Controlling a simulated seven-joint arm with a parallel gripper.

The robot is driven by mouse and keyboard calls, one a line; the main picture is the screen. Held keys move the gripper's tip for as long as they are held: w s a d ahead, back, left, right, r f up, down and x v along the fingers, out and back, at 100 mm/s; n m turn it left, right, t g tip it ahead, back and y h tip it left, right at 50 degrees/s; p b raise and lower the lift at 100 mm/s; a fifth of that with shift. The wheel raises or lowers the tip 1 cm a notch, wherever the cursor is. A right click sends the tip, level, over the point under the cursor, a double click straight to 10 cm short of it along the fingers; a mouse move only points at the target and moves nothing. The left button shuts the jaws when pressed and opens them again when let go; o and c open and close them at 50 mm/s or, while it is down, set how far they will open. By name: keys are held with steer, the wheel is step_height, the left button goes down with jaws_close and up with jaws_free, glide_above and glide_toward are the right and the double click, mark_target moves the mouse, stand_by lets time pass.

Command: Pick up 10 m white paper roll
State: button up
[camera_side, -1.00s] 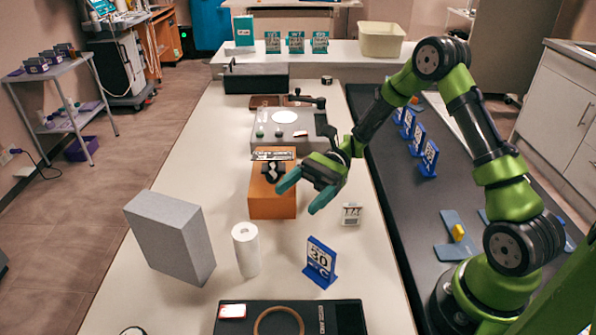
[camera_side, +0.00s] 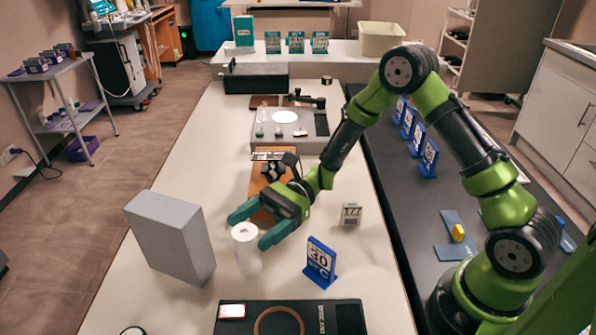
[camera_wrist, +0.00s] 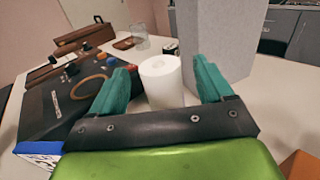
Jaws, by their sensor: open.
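The white paper roll (camera_side: 248,255) stands upright on the pale table, between the grey block and the blue sign marked 30. My gripper (camera_side: 250,230) is open, with its teal fingers spread on either side of the roll's top in the side view. In the wrist view the roll (camera_wrist: 162,82) stands between and a little beyond the two open fingers of my gripper (camera_wrist: 160,80). I cannot tell whether either finger touches it.
A tall grey block (camera_side: 172,240) stands close left of the roll. A blue sign marked 30 (camera_side: 320,262) stands to the right. A black board (camera_side: 345,318) with a brown ring lies in front. An orange-brown box (camera_side: 258,185) is behind my gripper.

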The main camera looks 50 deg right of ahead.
mark_target(235, 241)
steer(key=a, duration=0.4)
steer(key=shift+s+a, duration=0.1)
steer(key=shift+a, duration=0.1)
steer(key=shift+c, duration=0.5)
steer(key=c, duration=1)
steer(key=shift+r, duration=0.1)
